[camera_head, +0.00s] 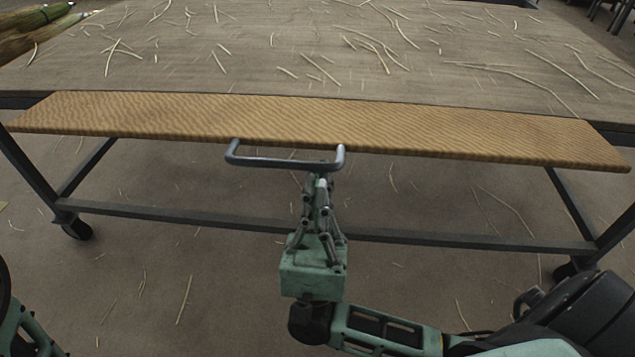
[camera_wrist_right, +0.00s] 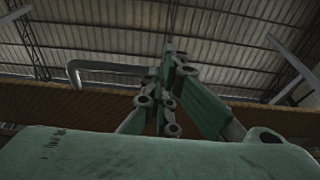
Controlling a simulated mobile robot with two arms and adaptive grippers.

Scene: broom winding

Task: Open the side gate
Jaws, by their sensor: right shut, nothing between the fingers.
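The side gate (camera_head: 300,122) is a long wood-grained board along the near edge of the table. Its broad face shows from above; I cannot tell its exact tilt. A grey U-shaped handle (camera_head: 275,162) sticks out from the middle of its near edge. My right gripper (camera_head: 321,178) is shut and empty, fingers pointing up at the handle's right end; I cannot tell whether they touch it. In the right wrist view, the shut fingers (camera_wrist_right: 168,50) rise beside the handle (camera_wrist_right: 105,66), with the gate (camera_wrist_right: 60,102) behind. My left gripper is out of view.
The grey tabletop (camera_head: 300,50) is scattered with straw pieces. The table has a dark frame with a low crossbar (camera_head: 200,216) and casters (camera_head: 77,230). Bare floor with loose straw lies under and in front of it. Round poles (camera_head: 35,35) lie at the far left.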

